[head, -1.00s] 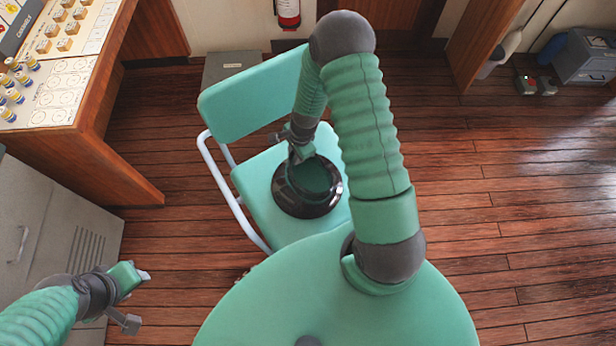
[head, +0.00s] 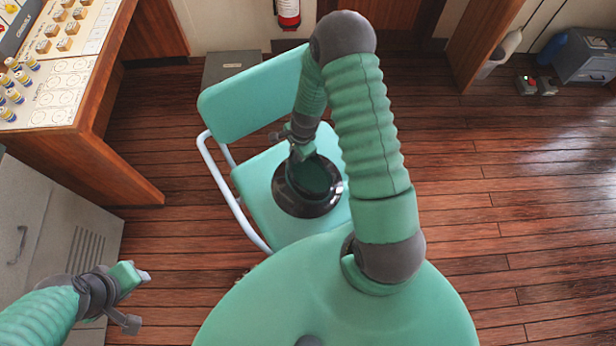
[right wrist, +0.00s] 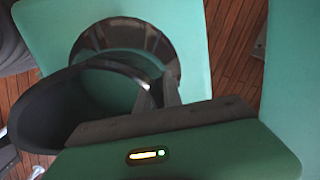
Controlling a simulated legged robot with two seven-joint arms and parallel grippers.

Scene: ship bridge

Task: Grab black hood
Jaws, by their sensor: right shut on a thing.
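The black hood (head: 331,203) is a glossy, hollow, round piece with a wide flange. It sits over the seat of a green chair (head: 236,97), and its open end faces up. My right gripper (head: 301,158) reaches down to the hood's upper rim and is shut on it. In the right wrist view the fingers (right wrist: 157,92) are at the rim of the hood (right wrist: 28,118), with the flange beyond against the green seat. My left gripper (head: 143,276) is low at the left, away from the hood; its finger gap cannot be made out.
A wooden console (head: 60,150) with knobs and buttons stands at the upper left, above a grey cabinet (head: 60,225). The chair has a pale tubular frame (head: 222,195). A fire extinguisher (head: 288,13) is on the back wall.

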